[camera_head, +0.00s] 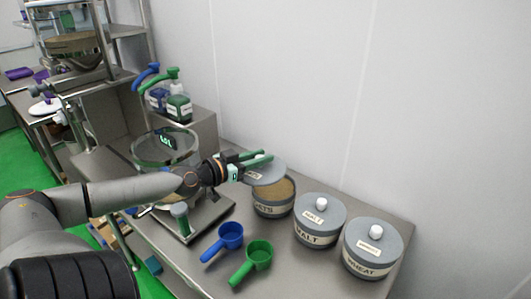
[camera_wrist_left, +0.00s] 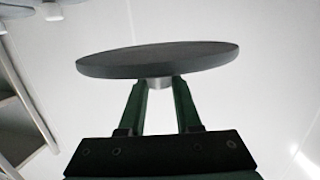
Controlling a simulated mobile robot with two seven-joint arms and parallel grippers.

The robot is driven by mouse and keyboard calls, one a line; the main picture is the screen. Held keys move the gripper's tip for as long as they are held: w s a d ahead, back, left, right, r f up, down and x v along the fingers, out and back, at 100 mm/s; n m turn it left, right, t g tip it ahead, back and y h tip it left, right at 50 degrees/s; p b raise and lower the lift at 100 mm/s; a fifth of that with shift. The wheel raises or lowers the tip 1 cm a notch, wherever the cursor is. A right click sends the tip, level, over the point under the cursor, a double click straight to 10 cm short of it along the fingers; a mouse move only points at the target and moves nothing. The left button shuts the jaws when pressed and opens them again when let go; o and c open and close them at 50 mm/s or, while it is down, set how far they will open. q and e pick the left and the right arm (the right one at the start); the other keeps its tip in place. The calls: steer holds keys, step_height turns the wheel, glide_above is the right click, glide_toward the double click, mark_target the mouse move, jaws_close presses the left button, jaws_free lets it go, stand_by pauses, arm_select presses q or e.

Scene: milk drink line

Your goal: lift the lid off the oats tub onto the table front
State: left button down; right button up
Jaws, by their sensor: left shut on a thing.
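The oats tub (camera_head: 274,208) is a grey tub marked OATS on the steel table, with its mouth partly uncovered and tan contents showing. My left gripper (camera_head: 262,157) is shut on the knob of the oats lid (camera_head: 266,174), a grey disc held above the tub and shifted to the left of its mouth. In the left wrist view the lid (camera_wrist_left: 155,60) shows edge-on, its knob between the green fingers of the left gripper (camera_wrist_left: 160,85). The knob is mostly hidden in the head view. My right gripper is not in view.
Malt (camera_head: 318,218) and wheat (camera_head: 371,247) tubs stand lidded to the right. A blue scoop (camera_head: 229,236) and a green scoop (camera_head: 255,256) lie at the table front. Bare table (camera_head: 318,275) shows at front right.

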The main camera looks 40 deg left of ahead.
arm_select(q)
steer(key=s, duration=0.1)
steer(key=s+r+p, duration=0.1)
steer(key=s, duration=0.2)
steer(key=shift+a+r, duration=0.15)
steer(key=shift+r, duration=0.25)
steer(key=s, duration=0.1)
steer(key=s+r, duration=0.1)
steer(key=shift+s, duration=0.35)
steer(key=shift+s+r, duration=0.35)
steer(key=shift+s, duration=0.4)
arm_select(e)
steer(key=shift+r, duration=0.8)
